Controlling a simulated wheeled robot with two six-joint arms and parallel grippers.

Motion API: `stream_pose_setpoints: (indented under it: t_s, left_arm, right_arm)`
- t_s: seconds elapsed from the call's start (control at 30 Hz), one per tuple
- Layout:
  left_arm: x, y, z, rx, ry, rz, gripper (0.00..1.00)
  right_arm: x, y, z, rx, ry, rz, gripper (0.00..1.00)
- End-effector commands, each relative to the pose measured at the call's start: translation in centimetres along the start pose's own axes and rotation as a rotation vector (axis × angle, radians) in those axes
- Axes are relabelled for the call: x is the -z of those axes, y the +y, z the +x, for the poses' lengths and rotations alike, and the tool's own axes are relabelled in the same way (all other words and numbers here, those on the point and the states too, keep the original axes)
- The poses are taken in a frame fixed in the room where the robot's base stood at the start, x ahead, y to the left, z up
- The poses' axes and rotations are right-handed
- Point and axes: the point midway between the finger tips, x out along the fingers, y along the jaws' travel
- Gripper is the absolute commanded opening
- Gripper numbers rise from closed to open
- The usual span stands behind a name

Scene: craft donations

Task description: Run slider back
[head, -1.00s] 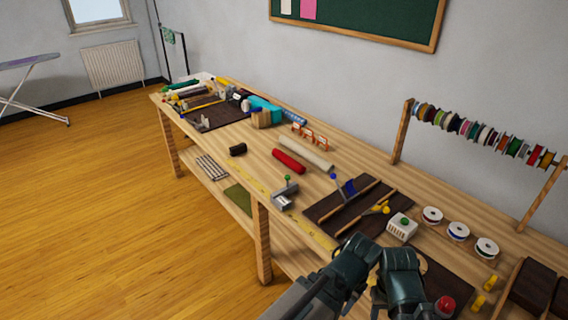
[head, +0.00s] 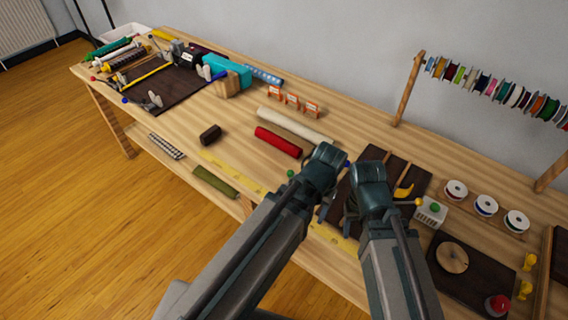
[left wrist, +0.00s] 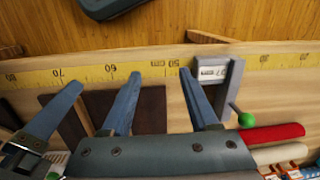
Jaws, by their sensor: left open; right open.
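A grey metal piece with a small scale window (left wrist: 210,73) stands at the yellow tape's edge in the left wrist view; its green knob (left wrist: 246,120) also shows in the head view (head: 290,173). My left arm hides most of this piece in the head view. A dark board with two wooden rails (head: 405,168) lies under my grippers, with a yellow-knobbed lever (head: 404,191) on its right side. I cannot tell which part is the slider. My left gripper (left wrist: 157,72) is open and empty, beside the grey piece. My right gripper (head: 361,207) is open over the board.
A red roll (head: 278,141) and a cream roll (head: 295,126) lie behind the grippers. A white box with a green button (head: 431,211) and several ribbon spools (head: 485,205) stand to the right. The yellow measuring tape (head: 232,172) runs along the front edge.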

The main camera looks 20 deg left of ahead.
Motion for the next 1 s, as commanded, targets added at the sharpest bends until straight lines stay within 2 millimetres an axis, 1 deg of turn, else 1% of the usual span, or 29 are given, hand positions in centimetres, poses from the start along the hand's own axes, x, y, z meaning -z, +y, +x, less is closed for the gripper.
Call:
stream_pose_setpoints:
  t_s: [0.03,0.1,0.2,0.3,0.4,0.5,0.6,0.87,1.0]
  left_arm:
    - [1.6,-1.6,-2.8,-0.010,0.003,-0.023,0.61]
    - [3.2,-3.8,-4.8,-0.025,0.008,-0.050,0.61]
    - [5.1,-7.0,-7.1,-0.046,0.019,-0.086,0.61]
    - [6.5,-9.8,-8.9,-0.062,0.029,-0.115,0.61]
    - [7.4,-11.9,-10.1,-0.074,0.037,-0.136,0.61]
    - [7.8,-13.2,-10.6,-0.080,0.042,-0.148,0.61]
    - [7.9,-13.6,-10.6,-0.083,0.045,-0.152,0.61]
    - [7.9,-13.5,-9.9,-0.083,0.045,-0.152,0.61]
    - [7.9,-13.4,-8.9,-0.083,0.045,-0.152,0.61]
  right_arm:
    - [-0.2,0.3,-2.8,0.000,0.000,0.000,0.61]
    - [-0.3,0.5,-4.9,0.000,0.000,0.000,0.61]
    - [-0.5,0.7,-7.4,0.000,0.000,-0.001,0.61]
    - [-0.6,0.9,-9.4,0.000,0.000,-0.001,0.61]
    - [-0.6,1.0,-10.6,0.000,0.000,-0.001,0.61]
    - [-0.7,1.1,-11.2,0.000,0.000,-0.001,0.61]
    - [-0.7,1.1,-11.2,0.000,0.000,-0.001,0.61]
    - [-0.6,1.0,-10.6,0.000,0.000,-0.001,0.61]
    - [-0.6,0.9,-9.6,0.000,0.000,-0.001,0.61]
